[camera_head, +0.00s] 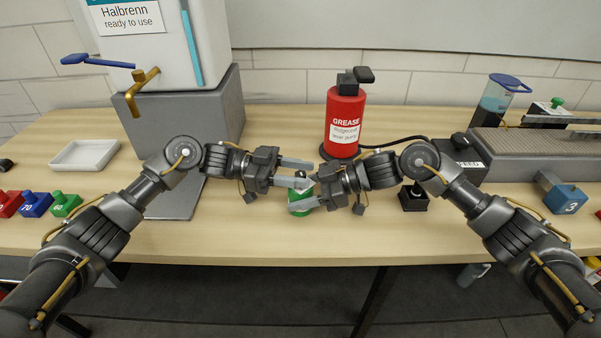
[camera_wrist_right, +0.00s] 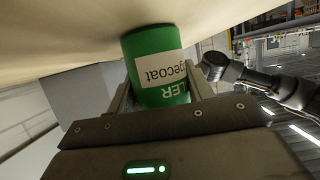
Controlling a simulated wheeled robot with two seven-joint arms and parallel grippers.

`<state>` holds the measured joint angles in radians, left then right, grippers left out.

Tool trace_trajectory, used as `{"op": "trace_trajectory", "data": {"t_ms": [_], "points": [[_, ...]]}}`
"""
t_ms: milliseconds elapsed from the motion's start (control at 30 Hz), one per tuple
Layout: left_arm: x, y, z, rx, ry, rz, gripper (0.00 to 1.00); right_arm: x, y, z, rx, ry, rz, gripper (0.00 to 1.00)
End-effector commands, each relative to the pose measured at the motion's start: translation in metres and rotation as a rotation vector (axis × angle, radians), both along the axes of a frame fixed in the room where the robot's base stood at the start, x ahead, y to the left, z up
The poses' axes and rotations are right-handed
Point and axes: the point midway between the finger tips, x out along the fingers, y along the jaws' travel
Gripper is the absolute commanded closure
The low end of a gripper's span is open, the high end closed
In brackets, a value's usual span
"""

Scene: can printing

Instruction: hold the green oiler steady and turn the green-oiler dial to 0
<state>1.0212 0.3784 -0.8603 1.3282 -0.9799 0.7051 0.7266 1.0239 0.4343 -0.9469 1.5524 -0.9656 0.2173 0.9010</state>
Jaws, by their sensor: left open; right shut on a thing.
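The green oiler (camera_head: 299,208) stands upright near the middle of the table's front part. In the right wrist view the oiler (camera_wrist_right: 152,42) is a green can with a white label. My right gripper (camera_head: 302,196) is shut on its body from the right, and its fingers (camera_wrist_right: 158,88) lie on either side of the can. My left gripper (camera_head: 305,174) is open, with its fingertips at the top of the oiler. The fingers hide most of the oiler's top, so I cannot read the dial or its setting.
A red grease can (camera_head: 345,120) with a black hose stands behind the grippers. A grey dispenser stand (camera_head: 190,105) with a tap is at the left. A white tray (camera_head: 84,156) and several coloured stamps are further left. A conveyor (camera_head: 545,152) is at the right.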

Motion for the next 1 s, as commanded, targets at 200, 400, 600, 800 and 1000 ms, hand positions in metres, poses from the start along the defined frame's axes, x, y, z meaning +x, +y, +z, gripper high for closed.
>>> {"op": "trace_trajectory", "data": {"t_ms": [200,400,600,800,1000], "points": [[-0.0012,-0.0052,0.0001,0.000,0.000,0.000,0.59,0.0002,0.0000,0.0003,0.000,0.000,0.000,0.80],[-0.0011,-0.0049,0.0001,0.000,0.000,0.000,0.66,0.0002,0.0001,0.0003,0.000,0.000,0.000,0.80],[-0.0011,-0.0047,0.0000,0.000,0.000,0.000,0.92,0.0002,0.0002,0.0003,0.001,-0.001,0.000,0.80],[-0.0013,-0.0046,-0.0002,0.000,-0.001,0.005,1.00,0.0001,0.0003,0.0004,0.001,-0.001,0.000,0.80],[-0.0026,-0.0055,-0.0018,0.001,-0.001,0.058,1.00,0.0000,0.0003,0.0003,0.001,-0.001,0.000,0.80]]}}
